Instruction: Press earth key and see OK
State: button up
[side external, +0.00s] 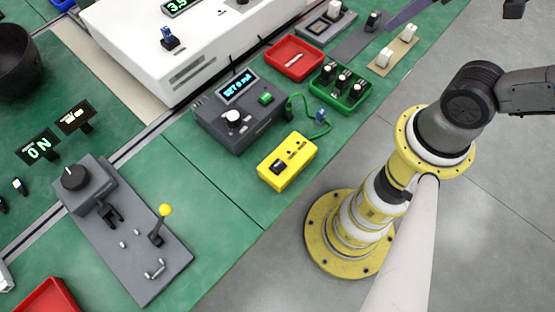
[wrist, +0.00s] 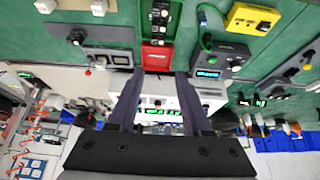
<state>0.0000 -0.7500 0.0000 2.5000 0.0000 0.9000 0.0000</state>
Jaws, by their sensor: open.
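A dark grey tester box (side external: 240,112) with a lit cyan display, a white knob and a green button (side external: 266,98) stands on the green bench. Its display seems to read "SET" and "mA"; I see no OK on it. A green lead runs from it near a yellow box (side external: 287,161) with a black rocker. I cannot tell which part is the earth key. In the wrist view the tester (wrist: 207,72) and yellow box (wrist: 252,19) lie right of my gripper (wrist: 158,74). Its two dark fingers are apart with nothing between them, pointing toward the red tray.
A red tray (side external: 294,58) and a green tray (side external: 340,88) with several black-and-white parts stand beside the tester. A white instrument (side external: 178,45) stands behind. A grey panel (side external: 130,240) with a yellow-tipped lever is at lower left.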

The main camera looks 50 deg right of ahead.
grip_shut()
dwell(1.5)
